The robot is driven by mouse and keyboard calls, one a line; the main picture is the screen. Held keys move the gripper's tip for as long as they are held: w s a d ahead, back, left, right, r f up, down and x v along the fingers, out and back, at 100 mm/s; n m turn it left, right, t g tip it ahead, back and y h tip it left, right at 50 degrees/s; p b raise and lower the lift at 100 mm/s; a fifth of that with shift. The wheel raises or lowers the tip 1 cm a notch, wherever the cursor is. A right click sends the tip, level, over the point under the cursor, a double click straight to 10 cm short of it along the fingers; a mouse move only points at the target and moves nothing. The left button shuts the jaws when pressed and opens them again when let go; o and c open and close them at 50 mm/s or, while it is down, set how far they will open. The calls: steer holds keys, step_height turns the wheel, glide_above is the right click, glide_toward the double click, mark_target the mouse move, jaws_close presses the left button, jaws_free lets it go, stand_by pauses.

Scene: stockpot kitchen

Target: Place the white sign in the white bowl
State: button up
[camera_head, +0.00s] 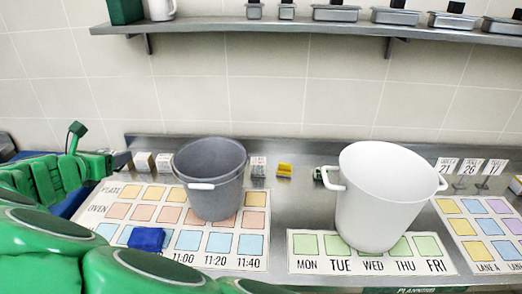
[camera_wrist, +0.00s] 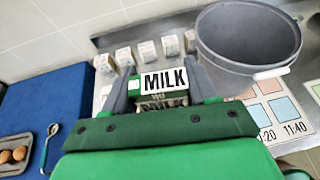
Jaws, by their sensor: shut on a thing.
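My gripper (camera_wrist: 160,76) is shut on a white sign (camera_wrist: 165,79) with black MILK lettering, seen between its fingers in the wrist view. A second, partly hidden MILK face shows just below it. In the head view my gripper (camera_head: 118,160) is at the left, near the back of the counter, and the sign cannot be made out there. The white bowl (camera_head: 378,205) is a tall, wide-rimmed white pot with side handles. It stands upright on the right half of the counter, well to the right of my gripper, on the weekday mat.
A grey pot (camera_head: 210,180) stands between my gripper and the white bowl. Small white blocks (camera_head: 143,162) stand behind it at the left. A yellow holder (camera_head: 285,169) and several table signs (camera_head: 470,167) line the back. A blue block (camera_head: 146,239) lies on the left mat. A shelf (camera_head: 270,25) runs above.

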steer(key=w+d+m+g+h, duration=0.2)
steer(key=w+d+m+h, duration=0.2)
steer(key=w+d, duration=1.25)
steer(key=w+d+m+g+h, duration=0.3)
steer(key=w+d+m+h, duration=0.15)
steer(key=w+d, duration=1.15)
steer(key=s+d+m+g+h, duration=0.15)
steer(key=d+m+g, duration=0.25)
steer(key=d, duration=2)
steer(key=s+d+m+g+h, duration=0.15)
steer(key=d+m+g, duration=0.25)
steer(key=d, duration=2.1)
steer(key=shift+h, duration=0.25)
steer(key=shift+w+f, duration=0.15)
steer(key=shift+f, duration=5.15)
steer(key=shift+w+f, duration=0.1)
steer(key=shift+f, duration=5.15)
steer(key=shift+f, duration=0.5)
